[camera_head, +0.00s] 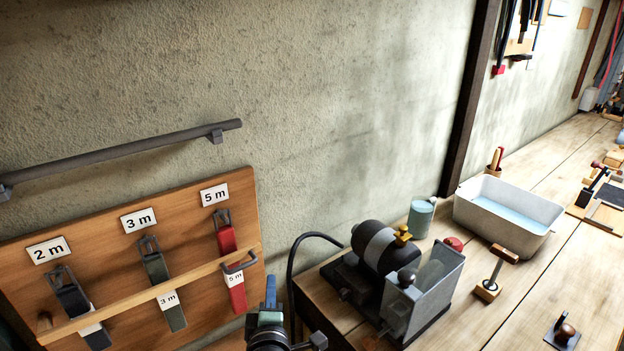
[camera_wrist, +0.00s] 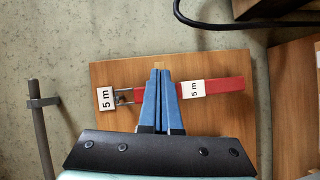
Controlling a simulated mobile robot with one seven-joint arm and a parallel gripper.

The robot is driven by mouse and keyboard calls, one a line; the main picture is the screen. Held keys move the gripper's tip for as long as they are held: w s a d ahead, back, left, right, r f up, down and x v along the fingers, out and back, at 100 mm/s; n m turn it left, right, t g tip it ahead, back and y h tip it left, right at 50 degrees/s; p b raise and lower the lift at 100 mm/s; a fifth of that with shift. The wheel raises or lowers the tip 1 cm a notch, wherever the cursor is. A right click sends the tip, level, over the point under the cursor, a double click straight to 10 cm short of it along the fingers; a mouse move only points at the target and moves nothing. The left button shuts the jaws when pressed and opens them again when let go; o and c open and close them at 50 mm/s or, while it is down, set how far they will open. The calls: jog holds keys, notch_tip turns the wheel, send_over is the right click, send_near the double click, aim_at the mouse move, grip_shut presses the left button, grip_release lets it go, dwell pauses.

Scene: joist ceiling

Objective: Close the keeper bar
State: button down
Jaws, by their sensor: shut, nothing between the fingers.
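The keeper bar (camera_head: 150,293) is a pale wooden strip. My gripper (camera_head: 270,283) is shut and empty, with blue fingers, just right of and below the bar's right end. In the wrist view my gripper (camera_wrist: 160,78) lies over the red 5 m strap (camera_wrist: 228,85) and hides most of the bar; a pale wooden end shows beyond the fingertips. I cannot tell whether they touch.
A grey rail (camera_head: 120,153) is fixed to the wall above the board. A bench (camera_head: 580,270) at right carries a motor-driven machine (camera_head: 385,260), a water tub (camera_head: 510,212), a cup and hand tools. A black cable (camera_head: 292,265) curves near my gripper.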

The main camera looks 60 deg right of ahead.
jog(key=shift+s+d+r+p, duration=0.75)
jog(key=shift+s+d+p, duration=0.85)
jog(key=shift+s, duration=2.7)
jog(key=w+a+r+m+t+y+b, duration=0.1)
jog(key=w+a+r+m+t+b, duration=0.15)
jog(key=w+a+r, duration=0.5)
jog(key=w+a+r+m+t+b, duration=0.15)
jog(key=a+r+t, duration=0.3)
jog(key=r, duration=0.55)
jog(key=w+a+r+m+t+y+b, duration=0.1)
jog(key=w+a+r+t+b, duration=0.1)
jog(key=w+a+r, duration=0.55)
jog(key=s+a+r+t+y+b, duration=0.1)
jog(key=s+a+r+t+y, duration=0.3)
jog(key=s+a+r, duration=0.3)
jog(key=s+a+r+t+y+b, duration=0.2)
jog(key=s+a+r+t+y, duration=0.2)
jog(key=a+r, duration=0.9)
jog(key=s+a+y, duration=0.2)
jog(key=s+y, duration=0.1)
jog(key=shift+r+m+t, duration=0.25)
jog(key=shift+m+t, duration=0.05)
jog(key=shift+m, duration=0.1)
